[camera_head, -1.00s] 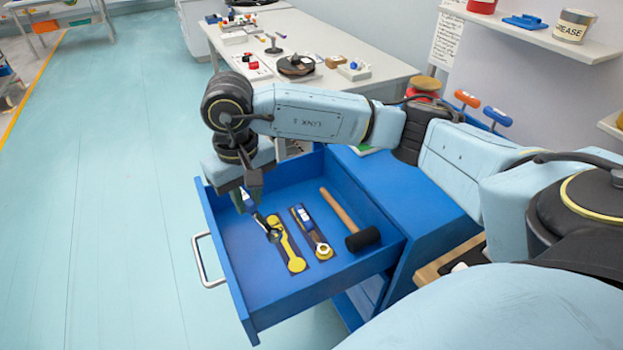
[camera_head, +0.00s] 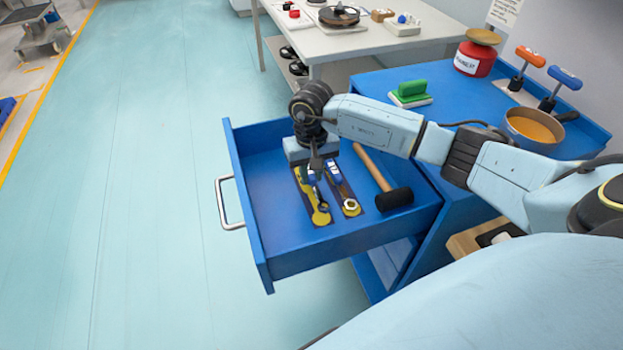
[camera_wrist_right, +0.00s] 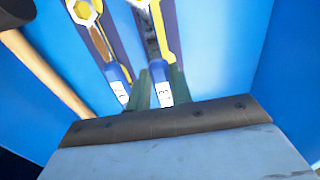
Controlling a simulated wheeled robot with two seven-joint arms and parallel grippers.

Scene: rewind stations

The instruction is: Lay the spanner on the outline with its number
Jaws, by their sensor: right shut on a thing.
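My right gripper (camera_head: 314,168) is shut on a spanner with a blue handle (camera_wrist_right: 160,88) and a white number label. The held spanner lies nearly along the left dark strip with its yellow outline (camera_head: 320,216) in the open drawer; yellow shows beside its shaft in the right wrist view (camera_wrist_right: 166,30). I cannot tell whether it touches the drawer floor. A second blue-handled spanner (camera_head: 340,184) lies on the neighbouring outline; it also shows in the right wrist view (camera_wrist_right: 117,82). The labels are too small to read surely. My left gripper is out of view.
The blue drawer (camera_head: 285,252) has raised walls around the tools. A mallet (camera_head: 394,198) with a wooden handle lies right of the spanners.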

